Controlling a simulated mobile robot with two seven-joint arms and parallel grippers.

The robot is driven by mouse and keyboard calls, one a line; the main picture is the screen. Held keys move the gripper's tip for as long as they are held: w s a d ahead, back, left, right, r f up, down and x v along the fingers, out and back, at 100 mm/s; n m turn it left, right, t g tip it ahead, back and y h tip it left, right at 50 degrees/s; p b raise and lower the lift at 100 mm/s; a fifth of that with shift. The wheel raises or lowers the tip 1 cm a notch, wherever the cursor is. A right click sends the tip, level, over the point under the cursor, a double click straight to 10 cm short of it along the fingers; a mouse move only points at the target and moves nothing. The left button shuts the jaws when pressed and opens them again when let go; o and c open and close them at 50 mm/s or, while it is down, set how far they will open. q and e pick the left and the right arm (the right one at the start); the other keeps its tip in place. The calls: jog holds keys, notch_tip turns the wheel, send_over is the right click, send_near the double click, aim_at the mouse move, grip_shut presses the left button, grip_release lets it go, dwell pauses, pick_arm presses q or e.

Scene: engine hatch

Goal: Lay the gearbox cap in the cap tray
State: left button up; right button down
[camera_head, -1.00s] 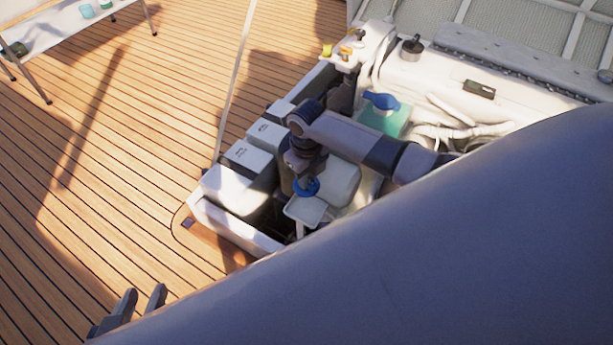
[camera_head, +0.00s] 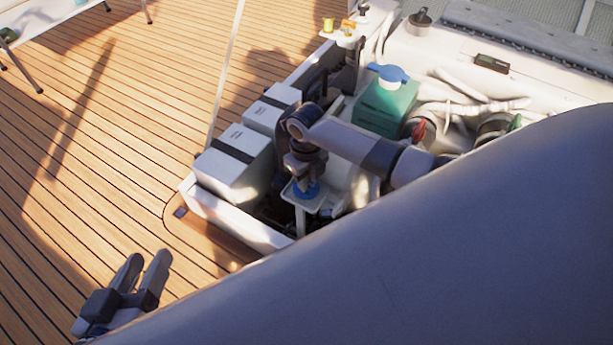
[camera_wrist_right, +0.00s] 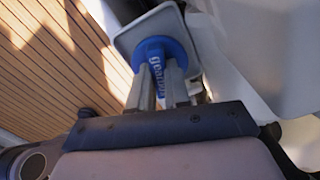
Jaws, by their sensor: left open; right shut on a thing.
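The blue gearbox cap (camera_head: 306,191) is held in my right gripper (camera_head: 304,183), low inside the open hatch. In the right wrist view the lettered cap (camera_wrist_right: 153,50) sits between the two fingers of the gripper (camera_wrist_right: 160,68). The cap tray (camera_wrist_right: 124,42), a pale square with a raised rim, lies behind the cap there; it also shows around the cap in the head view (camera_head: 290,198). I cannot tell whether the cap touches the tray. My left gripper (camera_head: 146,264) is open and empty above the deck at lower left.
White boxes with dark straps (camera_head: 233,165) stand left of the tray, inside the hatch wall (camera_head: 238,222). A green tank (camera_head: 385,108) with a blue top, hoses and the pale engine lie to the right. My own arm covers the lower right.

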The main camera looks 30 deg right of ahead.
pick_arm(q)
jog(key=shift+a+r, duration=0.1)
jog(key=shift+a, duration=0.05)
pick_arm(e)
jog(key=shift+f, duration=0.25)
pick_arm(q)
jog(key=shift+f, duration=0.2)
pick_arm(e)
jog(key=shift+f, duration=0.35)
pick_arm(q)
jog(key=shift+s, duration=0.1)
pick_arm(e)
jog(key=c, duration=1)
grip_release()
jog(key=shift+r, duration=0.35)
notch_tip(320, 180, up, 5)
jog(key=p, duration=0.3)
jog(key=shift+r, duration=0.8)
pick_arm(q)
jog(key=shift+d+r+g, duration=0.25)
jog(key=shift+r+g, duration=0.05)
jog(key=shift+g, duration=0.1)
